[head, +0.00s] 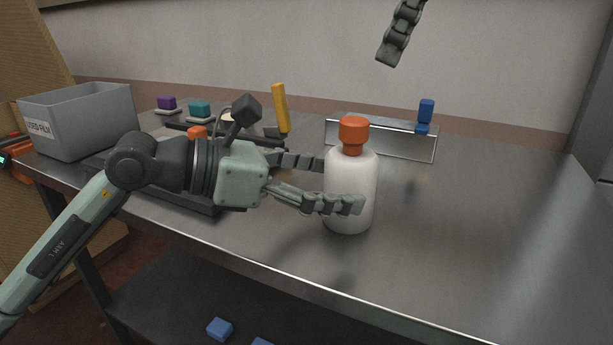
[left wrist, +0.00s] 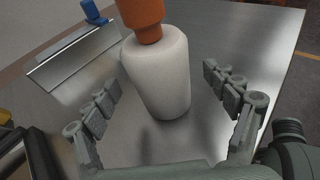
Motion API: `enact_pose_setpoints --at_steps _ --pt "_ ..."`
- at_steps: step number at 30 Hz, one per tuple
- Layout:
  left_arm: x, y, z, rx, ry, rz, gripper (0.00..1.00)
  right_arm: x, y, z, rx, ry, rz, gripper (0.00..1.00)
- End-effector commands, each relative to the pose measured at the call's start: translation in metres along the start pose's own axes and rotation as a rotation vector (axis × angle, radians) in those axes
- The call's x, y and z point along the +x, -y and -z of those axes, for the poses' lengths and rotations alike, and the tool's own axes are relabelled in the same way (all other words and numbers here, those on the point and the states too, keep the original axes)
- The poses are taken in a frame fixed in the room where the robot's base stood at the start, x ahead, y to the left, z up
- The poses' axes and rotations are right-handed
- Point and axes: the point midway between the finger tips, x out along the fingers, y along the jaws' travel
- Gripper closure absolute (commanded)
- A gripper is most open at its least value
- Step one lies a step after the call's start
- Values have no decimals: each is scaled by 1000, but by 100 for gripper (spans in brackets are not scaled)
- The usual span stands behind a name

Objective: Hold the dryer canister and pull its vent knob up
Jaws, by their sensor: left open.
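The dryer canister (head: 349,180) is a white bottle-shaped body standing upright on the metal table. Its orange vent knob (head: 354,130) sits on top, with a narrower orange neck below. In the left wrist view the canister (left wrist: 160,75) stands between the fingers, with the knob (left wrist: 142,14) at the top edge. My left gripper (head: 341,184) is open, one finger in front of the canister and one behind or beside it. The wrist view shows gaps on both sides. Of my right gripper (head: 400,33), only one dark finger shows, above and right of the knob; its opening is hidden.
A metal bracket (head: 385,140) with a blue handle (head: 426,110) stands behind the canister. A grey bin (head: 85,120), purple (head: 166,102) and teal (head: 199,108) knobs and a yellow handle (head: 280,106) are at left. The table's right side is clear.

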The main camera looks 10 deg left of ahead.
Motion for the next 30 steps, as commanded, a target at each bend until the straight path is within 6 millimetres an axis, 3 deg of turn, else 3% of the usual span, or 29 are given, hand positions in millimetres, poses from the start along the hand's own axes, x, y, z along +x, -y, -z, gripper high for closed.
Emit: enact_pose_setpoints --at_steps 6,17,30 --pt "25 0 -1 -1 2 1 14 0 0 0 0 0 0 66" --pt "31 0 0 -2 1 1 14 0 0 0 0 0 0 66" --pt "30 0 0 -3 1 0 68 0 0 0 0 0 0 66"
